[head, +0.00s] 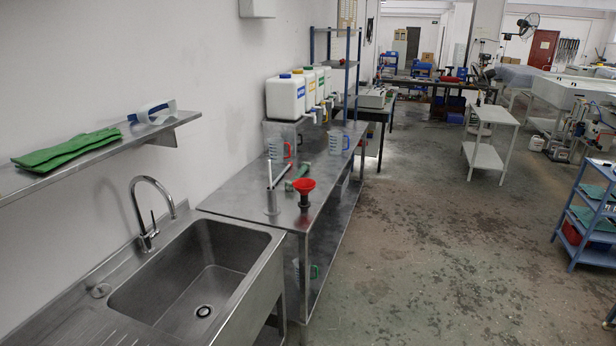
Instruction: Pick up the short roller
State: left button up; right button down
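I cannot make out a short roller for certain. A small white and blue-grey handled item (153,111) lies on the wall shelf, but I cannot tell what it is. Neither of my grippers is in view.
A steel sink (203,283) with a tap (146,213) stands at front left. The steel table (238,192) carries jugs and several white canisters (286,97). A blue rack (590,210) stands right. The middle floor is clear.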

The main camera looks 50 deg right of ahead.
aim_at(306, 166)
jog(key=z, duration=1.6)
jog(key=u, duration=0.5)
jog(key=i+l+u, duration=0.2)
jog(key=u, duration=0.3)
jog(key=i+l+u, duration=0.15)
jog(key=l+u, duration=0.35)
jog(key=i+l+u, duration=0.1)
jog(key=l, duration=0.5)
jog(key=i+l+u, duration=0.1)
jog(key=l, duration=0.5)
jog(key=i+l+u, duration=0.15)
jog(key=l, duration=0.5)
jog(key=z, duration=0.75)
jog(key=i+l+z, duration=0.15)
jog(key=z, duration=0.3)
jog(key=i+l+z, duration=0.15)
jog(key=z, duration=0.25)
jog(key=i+l+z, duration=0.15)
jog(key=z, duration=0.3)
